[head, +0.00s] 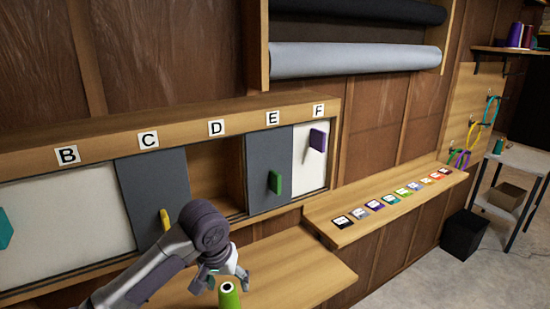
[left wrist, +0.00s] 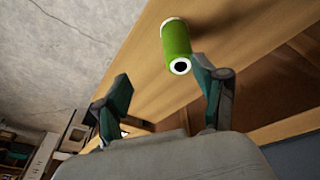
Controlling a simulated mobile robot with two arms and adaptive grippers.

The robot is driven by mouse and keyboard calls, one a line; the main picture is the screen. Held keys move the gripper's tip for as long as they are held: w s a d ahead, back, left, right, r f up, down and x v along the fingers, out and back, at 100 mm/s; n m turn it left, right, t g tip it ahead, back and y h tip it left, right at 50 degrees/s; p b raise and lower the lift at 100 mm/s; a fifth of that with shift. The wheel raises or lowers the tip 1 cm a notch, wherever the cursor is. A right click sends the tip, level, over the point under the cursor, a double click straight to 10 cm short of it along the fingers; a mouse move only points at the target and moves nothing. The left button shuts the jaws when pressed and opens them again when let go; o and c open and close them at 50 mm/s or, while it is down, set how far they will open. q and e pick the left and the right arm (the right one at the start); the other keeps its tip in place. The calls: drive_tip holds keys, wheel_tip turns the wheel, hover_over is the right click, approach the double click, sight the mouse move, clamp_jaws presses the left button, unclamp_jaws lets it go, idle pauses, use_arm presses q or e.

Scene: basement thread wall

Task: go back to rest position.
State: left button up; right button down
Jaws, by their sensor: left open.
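My left gripper (head: 224,277) is open, low in the middle of the head view, over the lower wooden ledge (head: 305,268). A green thread spool (head: 229,297) shows just below its fingers, with its white top and dark hole upward. In the left wrist view the open fingers (left wrist: 160,82) have nothing between them. There the green spool (left wrist: 176,40) is beyond the right fingertip, on the wooden surface. In the head view the spool's lower part is cut off by the picture edge. My right gripper is not in view.
A wall cabinet (head: 170,114) labelled B to F has sliding doors with coloured handles; the compartment under D (head: 215,172) is open and its visible part is empty. A side shelf (head: 337,206) holds several colour cards. A black bin (head: 463,234) stands on the floor at right.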

use_arm(q)
drive_tip(key=s+d+f+m+h, duration=0.2)
drive_tip(key=s+d+f, duration=0.1)
drive_tip(key=s+f, duration=1.05)
drive_tip(key=s+a+f+t+y, duration=0.1)
drive_tip(key=s+a, duration=0.4)
drive_tip(key=s, duration=0.3)
drive_tip(key=s+a+f+y, duration=0.1)
drive_tip(key=s+a+y, duration=0.1)
drive_tip(key=s+a, duration=0.55)
wheel_tip(320, 180, down, 28)
drive_tip(key=s+d+g+b, duration=0.1)
drive_tip(key=s+d+b, duration=0.1)
drive_tip(key=s, duration=0.1)
drive_tip(key=s+a+f+g+b, duration=0.1)
drive_tip(key=s+a+f, duration=0.2)
drive_tip(key=s+f, duration=1.3)
drive_tip(key=shift+f+g, duration=0.3)
drive_tip(key=shift+f, duration=0.35)
